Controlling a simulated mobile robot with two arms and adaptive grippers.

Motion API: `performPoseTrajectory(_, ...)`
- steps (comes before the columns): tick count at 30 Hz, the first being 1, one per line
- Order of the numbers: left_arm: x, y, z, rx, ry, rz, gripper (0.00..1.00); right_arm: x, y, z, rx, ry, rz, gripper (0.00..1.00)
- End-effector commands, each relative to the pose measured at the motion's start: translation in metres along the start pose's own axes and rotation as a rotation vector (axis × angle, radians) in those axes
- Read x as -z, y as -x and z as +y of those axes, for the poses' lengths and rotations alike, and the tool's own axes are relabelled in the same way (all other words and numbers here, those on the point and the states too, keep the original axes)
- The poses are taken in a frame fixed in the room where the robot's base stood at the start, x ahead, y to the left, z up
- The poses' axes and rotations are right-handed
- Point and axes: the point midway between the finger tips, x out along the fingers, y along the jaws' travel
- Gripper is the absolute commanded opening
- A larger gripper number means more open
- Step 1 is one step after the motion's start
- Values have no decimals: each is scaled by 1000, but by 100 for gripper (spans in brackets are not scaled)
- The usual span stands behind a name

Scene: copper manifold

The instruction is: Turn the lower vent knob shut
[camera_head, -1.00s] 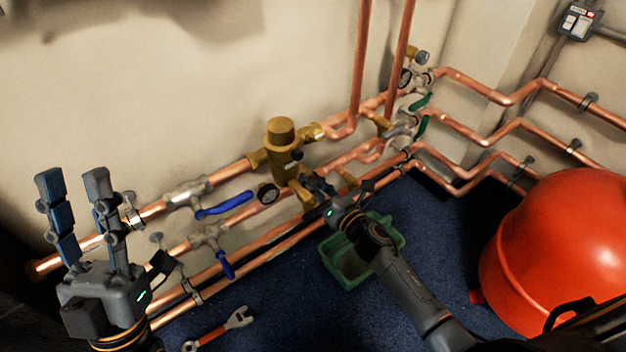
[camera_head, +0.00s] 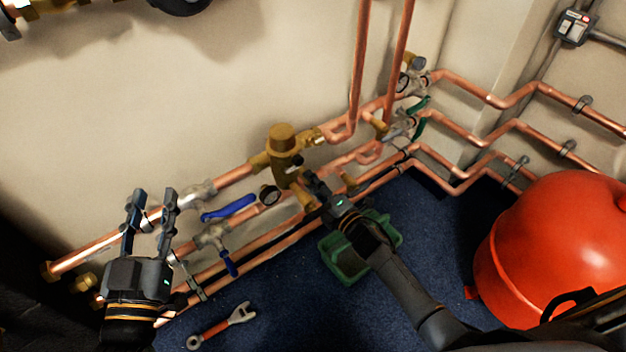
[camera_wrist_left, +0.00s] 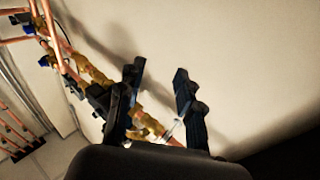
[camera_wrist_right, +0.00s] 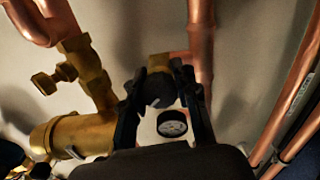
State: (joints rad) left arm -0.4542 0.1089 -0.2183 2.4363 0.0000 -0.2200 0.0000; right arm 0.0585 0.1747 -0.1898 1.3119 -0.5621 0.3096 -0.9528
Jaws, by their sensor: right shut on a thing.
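The brass manifold body (camera_head: 283,150) sits on the copper pipes along the wall. My right gripper (camera_head: 311,180) is at its lower side, and the fingers hide most of what they hold in the head view. In the right wrist view, my right gripper (camera_wrist_right: 163,80) is shut on a dark round knob (camera_wrist_right: 160,92) in front of a brass fitting (camera_wrist_right: 158,64). I cannot tell how far the knob is turned. My left gripper (camera_head: 153,193) is open and empty, fingers up, in front of the pipes at the left. It also shows open in the left wrist view (camera_wrist_left: 160,75).
A pressure gauge (camera_wrist_right: 172,124) is close by the right fingers. Blue lever handles (camera_head: 229,208) stick out near my left gripper. A green tray (camera_head: 345,262), a wrench (camera_head: 222,326) and a red tank (camera_head: 560,240) are on the blue floor.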

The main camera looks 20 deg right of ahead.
Motion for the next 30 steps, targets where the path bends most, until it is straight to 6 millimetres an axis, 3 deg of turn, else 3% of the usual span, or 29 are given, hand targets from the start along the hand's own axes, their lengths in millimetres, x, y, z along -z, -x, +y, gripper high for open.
performPoseTrajectory(15,-86,36,-13,31,-8,-524,35,-1,0,1,3,-472,-1,0)
performPoseTrajectory(22,-108,58,-17,40,-7,-681,35,-1,0,0,2,-624,0,0)
performPoseTrajectory(30,-120,73,-19,47,-7,-774,35,-1,0,0,2,-724,-1,0)
